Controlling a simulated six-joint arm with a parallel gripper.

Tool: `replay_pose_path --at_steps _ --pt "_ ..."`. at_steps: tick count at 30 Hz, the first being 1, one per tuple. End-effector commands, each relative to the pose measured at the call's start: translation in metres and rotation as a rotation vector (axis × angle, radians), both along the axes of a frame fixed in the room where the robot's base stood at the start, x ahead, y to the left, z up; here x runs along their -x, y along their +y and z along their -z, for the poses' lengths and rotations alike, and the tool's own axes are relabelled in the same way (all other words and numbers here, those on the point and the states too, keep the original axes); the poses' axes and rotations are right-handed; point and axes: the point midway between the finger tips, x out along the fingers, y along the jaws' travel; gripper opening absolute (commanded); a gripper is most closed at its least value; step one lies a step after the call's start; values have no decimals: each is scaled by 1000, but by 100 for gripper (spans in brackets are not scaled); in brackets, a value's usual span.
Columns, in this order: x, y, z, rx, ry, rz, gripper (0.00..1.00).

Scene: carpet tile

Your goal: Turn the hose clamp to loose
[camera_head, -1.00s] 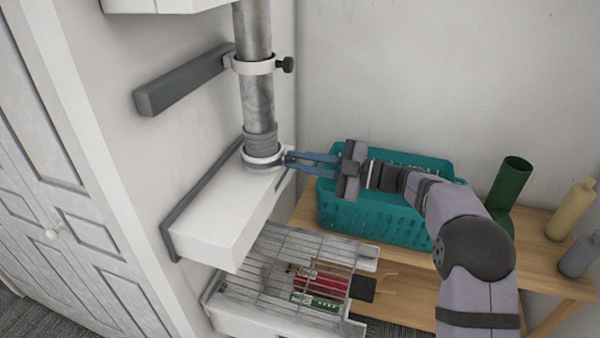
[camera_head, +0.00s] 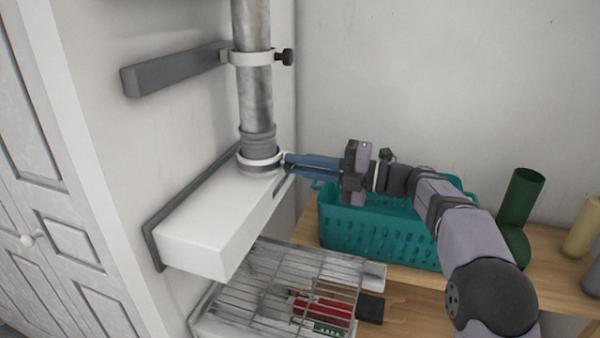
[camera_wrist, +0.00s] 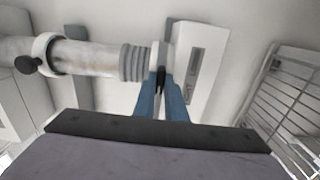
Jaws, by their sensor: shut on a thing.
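The hose clamp (camera_head: 258,162) is a pale ring around the foot of the grey pipe, below a ribbed grey collar, just above a white box. My gripper (camera_head: 286,163) reaches in from the right with its blue fingers shut at the clamp's right side. In the wrist view, the gripper (camera_wrist: 161,84) has its fingertips closed on a small dark clamp screw (camera_wrist: 159,80). The fingers hide most of the screw, so its exact angle cannot be told.
A second ring with a black knob (camera_head: 287,57) holds the pipe higher up, beside a grey wall bar (camera_head: 172,70). A wire rack (camera_head: 290,270) is below the white box (camera_head: 215,232). A teal basket (camera_head: 380,238) and green vase (camera_head: 522,205) stand on the wooden bench.

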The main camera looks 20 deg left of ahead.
Motion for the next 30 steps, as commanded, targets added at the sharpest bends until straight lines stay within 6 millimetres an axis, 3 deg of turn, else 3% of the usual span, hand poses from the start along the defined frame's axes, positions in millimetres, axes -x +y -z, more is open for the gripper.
replay_pose_path --at_steps 17,18,20,30 --pt "0 0 0 1 -38 -1 0" --pt "0 0 0 1 -38 -1 18" --pt "0 0 0 1 -38 -1 30" --pt "0 -2 0 1 -36 0 30"
